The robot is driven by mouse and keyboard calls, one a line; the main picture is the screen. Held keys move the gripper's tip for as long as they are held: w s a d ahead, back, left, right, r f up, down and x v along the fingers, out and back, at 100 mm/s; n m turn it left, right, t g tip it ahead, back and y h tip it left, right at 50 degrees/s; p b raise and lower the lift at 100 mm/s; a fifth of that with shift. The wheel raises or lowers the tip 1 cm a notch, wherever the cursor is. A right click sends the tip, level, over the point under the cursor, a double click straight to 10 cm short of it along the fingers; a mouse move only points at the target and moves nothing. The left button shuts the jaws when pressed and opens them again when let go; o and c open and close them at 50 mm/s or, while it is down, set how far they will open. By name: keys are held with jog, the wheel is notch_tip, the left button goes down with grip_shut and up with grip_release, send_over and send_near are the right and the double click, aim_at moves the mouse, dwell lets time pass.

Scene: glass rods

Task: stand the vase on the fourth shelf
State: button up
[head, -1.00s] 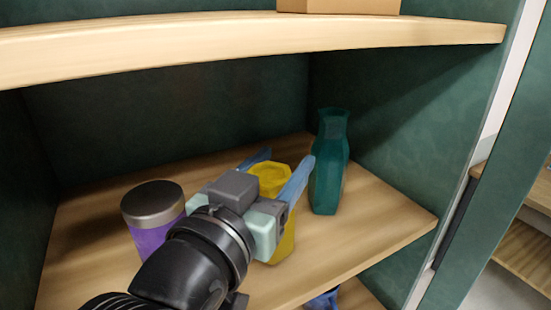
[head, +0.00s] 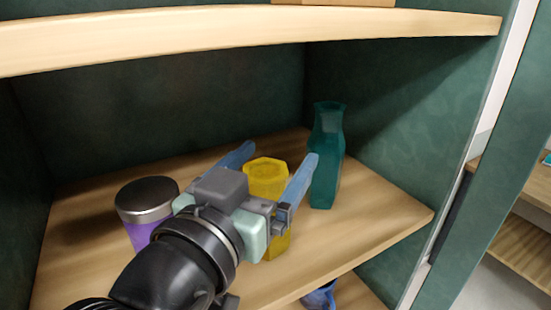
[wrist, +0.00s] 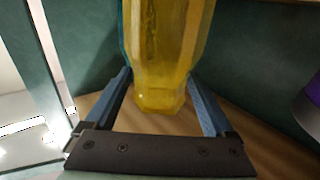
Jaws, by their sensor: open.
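A yellow translucent faceted vase (head: 266,176) stands upright on the middle shelf board, partly hidden by my gripper. A teal vase (head: 328,165) with a narrower neck stands behind it to the right, near the side wall. Which one the task means I cannot tell. My gripper (head: 281,155) is open, with its blue fingers on either side of the yellow vase. In the wrist view, the yellow vase (wrist: 165,50) shows large between the open fingers (wrist: 160,75), with gaps near its narrower end. A thin teal edge shows beside it.
A purple jar with a grey lid (head: 147,205) stands left of my gripper. The shelf board above (head: 230,30) bears a box (head: 340,2). Something blue (head: 320,297) lies below the shelf's front edge. Bare wood (head: 375,215) is free at the right.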

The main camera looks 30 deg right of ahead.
jog(key=b+v, duration=0.2)
jog(key=v, duration=0.9)
jog(key=shift+b, duration=0.3)
jog(key=shift+s, duration=0.1)
